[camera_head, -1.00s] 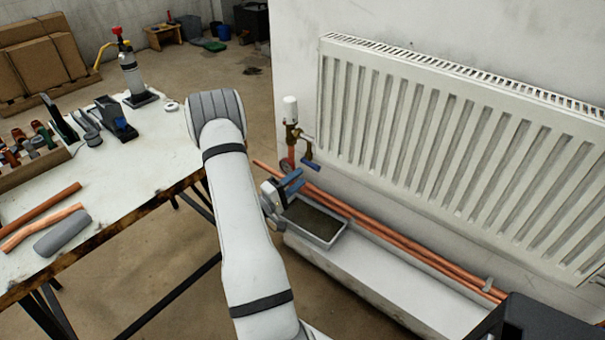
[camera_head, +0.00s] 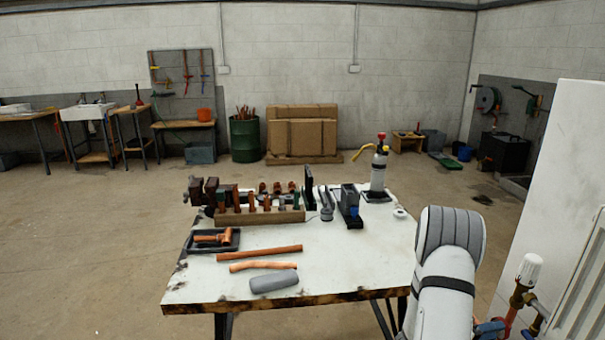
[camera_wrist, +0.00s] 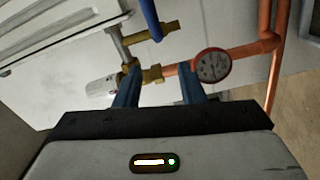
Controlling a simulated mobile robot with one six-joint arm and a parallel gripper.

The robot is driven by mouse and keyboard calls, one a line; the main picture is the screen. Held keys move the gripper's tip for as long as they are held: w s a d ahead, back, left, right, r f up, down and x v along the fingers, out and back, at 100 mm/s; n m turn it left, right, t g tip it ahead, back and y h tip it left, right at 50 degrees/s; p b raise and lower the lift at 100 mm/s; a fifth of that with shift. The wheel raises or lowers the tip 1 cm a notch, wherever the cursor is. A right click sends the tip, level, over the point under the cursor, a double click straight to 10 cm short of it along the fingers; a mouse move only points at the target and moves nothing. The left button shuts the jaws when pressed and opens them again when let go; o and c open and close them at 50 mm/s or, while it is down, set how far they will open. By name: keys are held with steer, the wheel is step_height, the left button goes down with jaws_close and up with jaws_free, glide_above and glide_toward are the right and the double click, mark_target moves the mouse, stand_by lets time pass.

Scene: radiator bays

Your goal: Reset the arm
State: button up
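My gripper (camera_wrist: 160,68) shows in the wrist view with its two blue fingers apart and nothing clearly held between them. Brass valve fittings (camera_wrist: 150,74) and a short copper pipe lie beyond the fingertips; I cannot tell whether they touch. My arm (camera_head: 446,275) reaches up and bends over at the lower right of the head view. The blue gripper parts (camera_head: 490,328) show only partly there, at the bottom edge, just left of the radiator pipework.
A pressure gauge (camera_wrist: 211,65), a white valve head (camera_wrist: 101,90) and a blue lever (camera_wrist: 150,18) surround the fingers. The radiator (camera_head: 582,290) is at the right. The workbench (camera_head: 330,265), bearing tools and pipes, stands left of my arm. Open floor (camera_head: 80,240) lies further left.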

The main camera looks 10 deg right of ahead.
steer(key=w+a+r+t+y+p, duration=0.3)
steer(key=w+a+r+t+y, duration=0.55)
steer(key=w+a, duration=0.5)
steer(key=w+a+r+n+t+y+p, duration=0.25)
steer(key=a+r+y, duration=0.4)
steer(key=a, duration=0.65)
steer(key=s+a+r+n+g+y+p, duration=0.1)
steer(key=s+a+r, duration=0.25)
steer(key=a, duration=0.25)
steer(key=s+a+r+y, duration=0.2)
steer(key=s+a+r, duration=0.15)
steer(key=a, duration=0.25)
steer(key=s+a+r+g+p, duration=0.1)
steer(key=s+a+g, duration=0.1)
steer(key=s, duration=0.6)
steer(key=s+a+r+g+p, duration=0.1)
steer(key=s+a+r+g, duration=0.1)
steer(key=s, duration=0.6)
steer(key=shift+s+a+r+g, duration=0.25)
steer(key=shift+s+a+g, duration=0.15)
steer(key=shift+g, duration=0.2)
